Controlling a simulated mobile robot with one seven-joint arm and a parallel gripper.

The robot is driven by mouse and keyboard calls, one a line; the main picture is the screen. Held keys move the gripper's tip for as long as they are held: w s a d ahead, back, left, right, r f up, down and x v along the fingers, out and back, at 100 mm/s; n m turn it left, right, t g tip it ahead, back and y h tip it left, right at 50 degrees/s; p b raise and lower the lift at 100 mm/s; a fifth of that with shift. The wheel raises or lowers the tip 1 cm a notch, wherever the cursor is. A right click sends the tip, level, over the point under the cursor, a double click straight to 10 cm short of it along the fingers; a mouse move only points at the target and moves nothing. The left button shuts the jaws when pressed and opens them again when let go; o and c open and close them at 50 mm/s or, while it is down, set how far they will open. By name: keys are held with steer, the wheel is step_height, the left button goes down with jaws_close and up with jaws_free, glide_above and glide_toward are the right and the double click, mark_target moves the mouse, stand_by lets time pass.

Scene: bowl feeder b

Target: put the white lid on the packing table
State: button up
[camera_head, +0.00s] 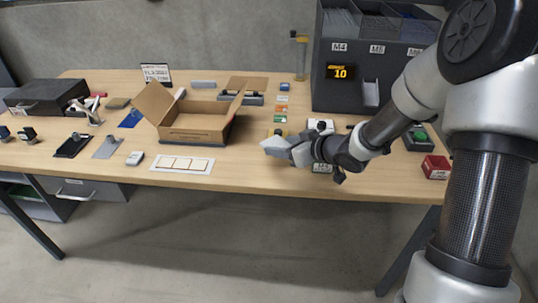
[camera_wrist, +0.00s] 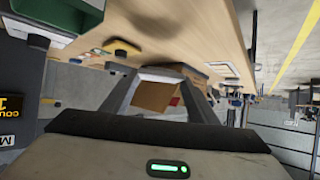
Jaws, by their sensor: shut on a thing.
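My gripper (camera_head: 290,149) is over the front part of the packing table (camera_head: 255,178), right of the open cardboard box. It is shut on a small pale thing (camera_head: 275,145) at its fingertips, which looks like the white lid. In the wrist view my gripper (camera_wrist: 160,88) has its two fingers on either side of the pale thing (camera_wrist: 162,73), whose light edge shows between them. Its full shape is hidden by the fingers and the tilted view. I cannot tell whether it touches the table.
An open cardboard box (camera_head: 197,136) stands mid-table. A white card strip (camera_head: 182,165) lies at the front edge. A dark bin unit (camera_head: 345,90) with a display stands at the back right. A red box (camera_head: 435,167) is at the right edge. Bare wood lies between strip and gripper.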

mark_target(282, 170)
step_height(282, 170, down, 7)
steer(key=shift+r+b, duration=0.2)
steer(key=shift+b, duration=0.7)
steer(key=shift+f, duration=0.1)
steer(key=shift+f, duration=0.15)
steer(key=o, duration=1)
steer(key=shift+r, duration=0.2)
steer(key=shift+s+d+r, duration=0.1)
steer(key=shift+r, duration=0.1)
steer(key=p+v, duration=0.3)
steer(key=v, duration=0.8)
steer(key=shift+s+d, duration=0.2)
steer(key=shift+s, duration=0.1)
